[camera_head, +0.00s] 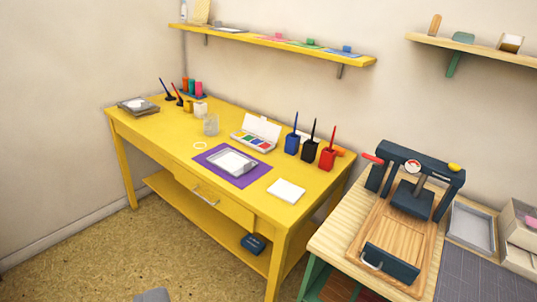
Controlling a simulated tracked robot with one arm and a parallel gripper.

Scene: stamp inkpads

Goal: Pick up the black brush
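The black brush (313,129) stands upright in a black square pot (310,151) on the yellow desk (173,131), near its right end at the back. Its handle sticks up above the pot, and its lower part is hidden inside. A blue pot (292,145) with a blue brush stands to its left. A red pot (327,158) with a red brush stands to its right. I cannot make out my gripper's fingers in this view, and the desk is some way off.
A paint box (255,134), a purple mat (260,170) with a tray and a white pad (286,190) lie near the pots. A wall shelf (270,41) hangs above. A wooden table with a press (413,195) stands right. Open floor (120,250) lies in front.

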